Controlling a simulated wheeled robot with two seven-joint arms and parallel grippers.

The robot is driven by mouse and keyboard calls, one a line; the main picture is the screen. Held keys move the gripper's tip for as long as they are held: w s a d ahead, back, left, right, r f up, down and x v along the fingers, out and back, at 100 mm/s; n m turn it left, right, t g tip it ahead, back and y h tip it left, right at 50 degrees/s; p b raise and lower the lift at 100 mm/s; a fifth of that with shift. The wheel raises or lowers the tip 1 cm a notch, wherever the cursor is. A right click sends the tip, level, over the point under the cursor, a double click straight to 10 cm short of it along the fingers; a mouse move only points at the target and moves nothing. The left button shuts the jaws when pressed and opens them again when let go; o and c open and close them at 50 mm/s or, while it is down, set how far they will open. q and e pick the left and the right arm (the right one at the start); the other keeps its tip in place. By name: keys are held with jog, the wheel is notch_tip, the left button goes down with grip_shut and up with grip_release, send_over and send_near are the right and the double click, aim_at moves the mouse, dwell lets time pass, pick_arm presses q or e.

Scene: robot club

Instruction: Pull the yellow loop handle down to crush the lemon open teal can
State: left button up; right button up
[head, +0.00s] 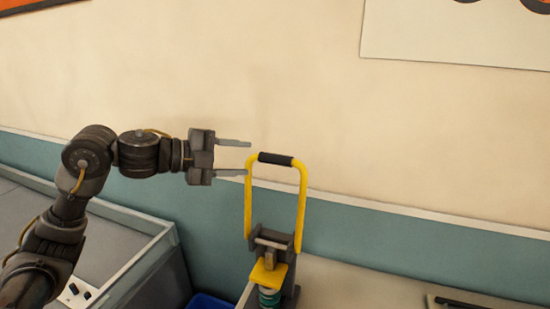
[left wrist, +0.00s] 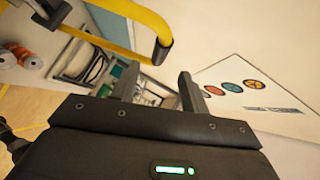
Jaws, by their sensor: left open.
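The yellow loop handle (head: 303,200) stands upright on the can crusher, with a black grip (head: 275,158) across its top. It also shows at the upper left of the left wrist view (left wrist: 128,20). Below it is the crusher's grey body and yellow block (head: 268,276). A teal and whitish can (head: 269,298) shows partly under that block; the rest is hidden or cut off. My left gripper (head: 247,158) is open and empty, just left of the black grip, its fingers pointing right. In the left wrist view its fingers (left wrist: 158,88) have nothing between them. My right gripper is not in view.
A grey raised-edge surface (head: 135,262) lies under my left arm. A blue container (head: 210,301) sits low beside the crusher. A dark flat object (head: 470,303) lies at the lower right. The wall behind is clear near the handle. Cans (left wrist: 20,55) show in the left wrist view.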

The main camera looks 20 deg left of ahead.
aim_at(268, 159)
pick_arm(q)
jog(key=p+x, duration=0.2)
jog(key=x, duration=0.7)
jog(key=shift+w+d, duration=0.15)
jog(key=shift+d, duration=0.1)
grip_shut()
